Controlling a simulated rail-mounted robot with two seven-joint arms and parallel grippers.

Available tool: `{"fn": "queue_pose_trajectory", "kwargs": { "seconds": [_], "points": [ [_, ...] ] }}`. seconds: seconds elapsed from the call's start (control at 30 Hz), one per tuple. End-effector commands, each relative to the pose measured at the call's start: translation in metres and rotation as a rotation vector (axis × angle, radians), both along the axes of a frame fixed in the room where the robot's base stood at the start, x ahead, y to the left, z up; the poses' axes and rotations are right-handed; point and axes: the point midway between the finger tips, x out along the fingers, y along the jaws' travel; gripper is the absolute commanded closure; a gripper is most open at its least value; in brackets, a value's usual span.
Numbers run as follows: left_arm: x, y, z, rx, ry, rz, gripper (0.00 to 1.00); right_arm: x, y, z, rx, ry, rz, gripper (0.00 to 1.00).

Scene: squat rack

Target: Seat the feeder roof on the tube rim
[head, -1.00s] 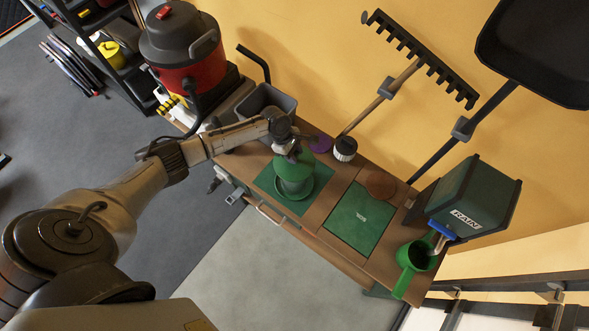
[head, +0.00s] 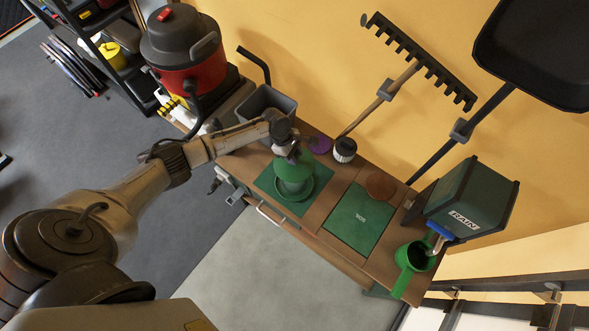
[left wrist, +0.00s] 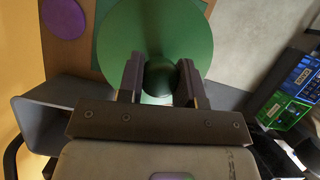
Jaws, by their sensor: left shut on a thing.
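The green feeder roof (left wrist: 158,30) fills the upper middle of the left wrist view as a round disc with a knob. My left gripper (left wrist: 160,82) is shut on the roof's knob, one finger on each side. In the head view my left gripper (head: 291,152) is over the green feeder (head: 293,188), whose wide base tray rests on a green mat (head: 265,182). The roof appears directly over the feeder body. The tube rim is hidden, so I cannot tell whether roof and rim touch. My right gripper is not in view.
A grey bin (head: 264,100) stands close behind the left gripper. A purple disc (head: 320,145), a black-and-white round container (head: 344,149) and a brown disc (head: 380,185) lie along the bench's wall side. A RAIN box (head: 470,200) and green jug (head: 412,262) stand right.

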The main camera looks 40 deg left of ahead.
Motion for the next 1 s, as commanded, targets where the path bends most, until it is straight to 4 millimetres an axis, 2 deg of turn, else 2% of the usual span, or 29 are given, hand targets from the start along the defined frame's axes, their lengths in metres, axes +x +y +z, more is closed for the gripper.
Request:
{"fn": "queue_pose_trajectory", "kwargs": {
  "seconds": [1.0],
  "points": [
    [0.0001,-0.0003,-0.0083,-0.001,0.000,0.000,1.00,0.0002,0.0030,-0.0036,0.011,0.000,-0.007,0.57]
  ]
}}
